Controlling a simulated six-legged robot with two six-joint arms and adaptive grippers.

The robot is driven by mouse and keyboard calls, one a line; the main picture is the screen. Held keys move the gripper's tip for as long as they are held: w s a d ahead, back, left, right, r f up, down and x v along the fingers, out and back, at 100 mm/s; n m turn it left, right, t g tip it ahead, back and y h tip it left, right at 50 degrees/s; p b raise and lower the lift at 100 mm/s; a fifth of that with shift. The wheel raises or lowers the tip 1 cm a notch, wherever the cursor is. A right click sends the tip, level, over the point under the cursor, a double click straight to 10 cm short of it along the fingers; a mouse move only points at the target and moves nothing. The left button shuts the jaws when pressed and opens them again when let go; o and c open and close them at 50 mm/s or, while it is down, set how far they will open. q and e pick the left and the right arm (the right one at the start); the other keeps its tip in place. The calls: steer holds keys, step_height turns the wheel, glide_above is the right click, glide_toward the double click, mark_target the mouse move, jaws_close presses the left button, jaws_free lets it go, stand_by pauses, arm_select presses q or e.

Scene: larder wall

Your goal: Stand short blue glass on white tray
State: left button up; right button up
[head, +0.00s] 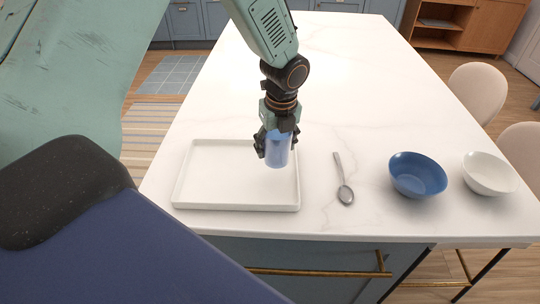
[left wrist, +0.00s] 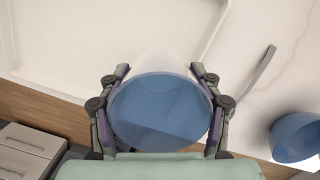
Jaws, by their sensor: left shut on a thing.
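The short blue glass (head: 277,151) is held by my left gripper (head: 276,146), whose fingers press on both sides of it. The glass looks upright in the head view, over the right part of the white tray (head: 188,193). I cannot tell whether its base touches the tray floor. In the left wrist view the blue glass (left wrist: 160,112) fills the space between the fingers of the left gripper (left wrist: 160,108), with the white tray (left wrist: 75,50) beyond it. My right gripper does not show.
A metal spoon (head: 344,185) lies right of the tray on the white countertop (head: 345,80). A blue bowl (head: 417,176) and a white bowl (head: 490,174) stand farther right. The countertop behind the tray is clear. Its front edge runs just below the tray.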

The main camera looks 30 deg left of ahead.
mark_target(277, 159)
arm_select(q)
steer(key=shift+w+d+f, duration=0.1)
steer(key=shift+w+f, duration=0.1)
steer(key=shift+f, duration=0.95)
steer(key=f, duration=0.2)
steer(key=shift+s+f, duration=0.2)
steer(key=shift+f, duration=0.15)
steer(key=shift+w, duration=0.15)
steer(key=o, duration=1.1)
steer(key=shift+f, duration=0.1)
steer(key=o, duration=0.4)
